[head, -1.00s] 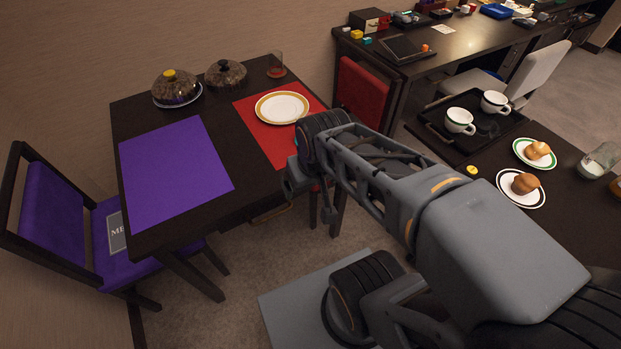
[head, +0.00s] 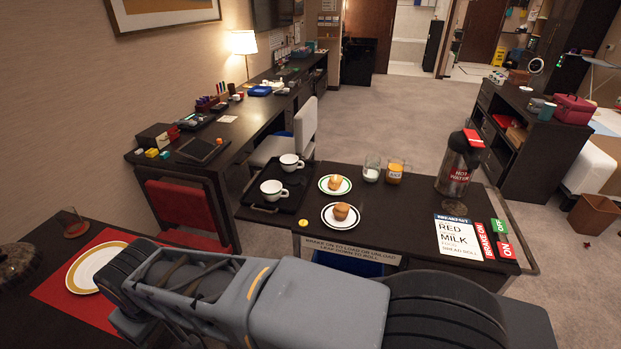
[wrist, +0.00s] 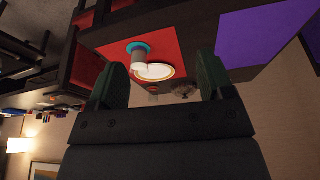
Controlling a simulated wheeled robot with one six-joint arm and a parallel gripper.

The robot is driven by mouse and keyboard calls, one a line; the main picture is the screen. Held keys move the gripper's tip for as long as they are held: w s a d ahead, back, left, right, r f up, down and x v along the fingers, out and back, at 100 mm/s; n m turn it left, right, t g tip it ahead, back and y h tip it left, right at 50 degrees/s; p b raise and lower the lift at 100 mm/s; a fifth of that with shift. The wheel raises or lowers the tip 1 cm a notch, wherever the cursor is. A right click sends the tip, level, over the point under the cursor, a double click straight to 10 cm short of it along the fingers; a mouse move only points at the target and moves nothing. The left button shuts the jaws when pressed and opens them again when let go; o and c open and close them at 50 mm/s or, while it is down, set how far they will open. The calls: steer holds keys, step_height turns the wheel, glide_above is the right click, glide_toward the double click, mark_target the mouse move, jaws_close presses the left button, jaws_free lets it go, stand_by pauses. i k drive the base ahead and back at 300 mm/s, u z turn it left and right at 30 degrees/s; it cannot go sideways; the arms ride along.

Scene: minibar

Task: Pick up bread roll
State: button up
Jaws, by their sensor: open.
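A rounded golden roll (head: 335,183) sits on a green-rimmed white plate (head: 323,188) on the dark cart. A browner, muffin-shaped bun (head: 341,211) sits on a dark-rimmed white plate (head: 327,218) in front of it. I cannot tell for sure which is the bread roll; the golden one looks more like it. My gripper (wrist: 160,62) is open in the wrist view, its two green fingers apart with nothing held. It points toward the red-mat table, away from the cart. In the head view my arm hides the gripper.
The cart (head: 400,216) also bears a black tray (head: 263,202) with two white cups, a milk glass (head: 371,170), a juice glass (head: 396,174), a hot water flask (head: 457,170) and a breakfast card (head: 458,238). A red chair (head: 188,210) stands left of it.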

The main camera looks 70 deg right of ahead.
mark_target(335, 182)
steer(key=z, duration=2.35)
steer(key=k, duration=0.4)
steer(key=z, duration=1.05)
steer(key=i, duration=0.85)
steer(key=u, duration=2.6)
